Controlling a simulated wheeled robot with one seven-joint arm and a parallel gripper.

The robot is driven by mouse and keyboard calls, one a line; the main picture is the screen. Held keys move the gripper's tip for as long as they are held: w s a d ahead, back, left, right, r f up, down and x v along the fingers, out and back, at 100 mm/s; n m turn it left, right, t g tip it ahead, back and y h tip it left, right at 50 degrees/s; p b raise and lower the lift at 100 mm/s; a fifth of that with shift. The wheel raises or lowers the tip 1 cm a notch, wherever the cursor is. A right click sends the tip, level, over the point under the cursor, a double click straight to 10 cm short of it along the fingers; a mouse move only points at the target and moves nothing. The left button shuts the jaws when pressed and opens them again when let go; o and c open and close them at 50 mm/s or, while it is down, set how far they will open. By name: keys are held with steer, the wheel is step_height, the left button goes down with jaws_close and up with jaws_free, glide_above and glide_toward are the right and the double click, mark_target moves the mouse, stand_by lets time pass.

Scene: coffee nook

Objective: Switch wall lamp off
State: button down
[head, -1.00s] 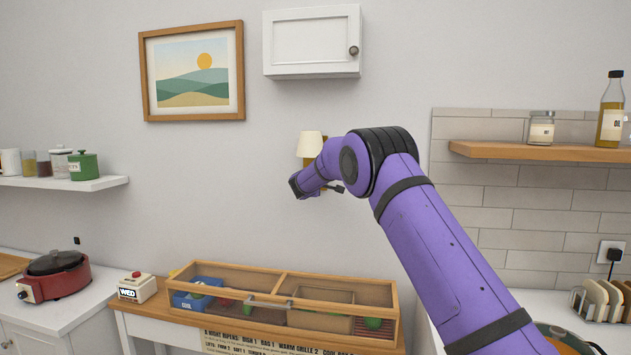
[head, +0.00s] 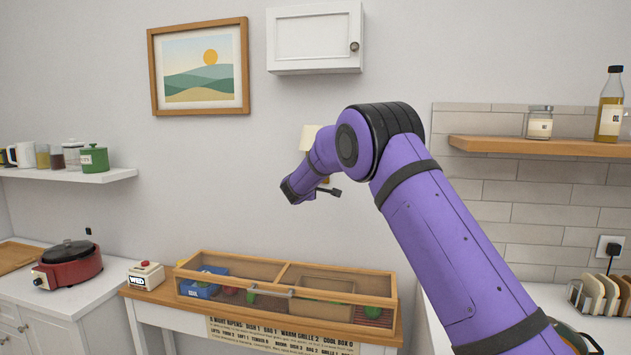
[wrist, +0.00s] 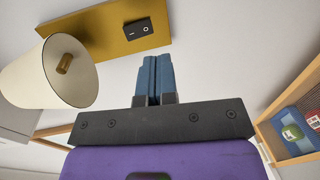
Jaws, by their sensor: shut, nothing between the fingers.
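The wall lamp has a cream shade (wrist: 48,75) and a brass back plate (wrist: 103,32) in the wrist view. A small black rocker switch (wrist: 139,28) sits on that plate. In the head view the lamp shade (head: 309,138) shows beside my arm, which hides most of the lamp. My gripper (wrist: 155,60) is shut and empty. In the wrist view its fingertips point toward the plate and lie just below the switch in the picture, apart from it as far as I can tell. My gripper (head: 335,191) also shows small and dark in the head view, below the lamp.
A glass-topped wooden case (head: 290,287) stands on the table below. A white cupboard (head: 315,38) and a framed picture (head: 198,66) hang above. A wooden shelf (head: 540,146) with jars is at right. The wall around my gripper is otherwise clear.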

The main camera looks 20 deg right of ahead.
steer(key=shift+s+a+f, duration=0.15)
steer(key=shift+s+a, duration=0.25)
steer(key=shift+s, duration=0.25)
steer(key=shift+s+a+f, duration=0.1)
steer(key=shift+s+a, duration=0.25)
steer(key=shift+s, duration=0.35)
steer(key=shift+s+a+f, duration=0.15)
steer(key=shift+s+a, duration=0.25)
steer(key=shift+s, duration=0.25)
steer(key=s+d+r+m+g, duration=0.2)
steer(key=s+d+r+m, duration=0.15)
steer(key=s, duration=0.65)
steer(key=s+d+r+m+g, duration=0.2)
steer(key=s+d+r+g, duration=0.15)
steer(key=s, duration=0.65)
steer(key=s+d+r+m+g, duration=0.2)
steer(key=s+d+r+m, duration=0.15)
steer(key=s, duration=0.65)
steer(key=s+a+f+m+y, duration=0.1)
steer(key=s+a+f+y, duration=0.1)
steer(key=s, duration=0.9)
steer(key=s+a+f+m+g+y, duration=0.1)
steer(key=s+a+f+y, duration=0.1)
steer(key=s, duration=0.9)
steer(key=s+a+f+m+y, duration=0.1)
steer(key=s+a+f+y, duration=0.2)
steer(key=s, duration=0.8)
steer(key=shift+a+y, duration=0.2)
steer(key=shift+y, duration=0.4)
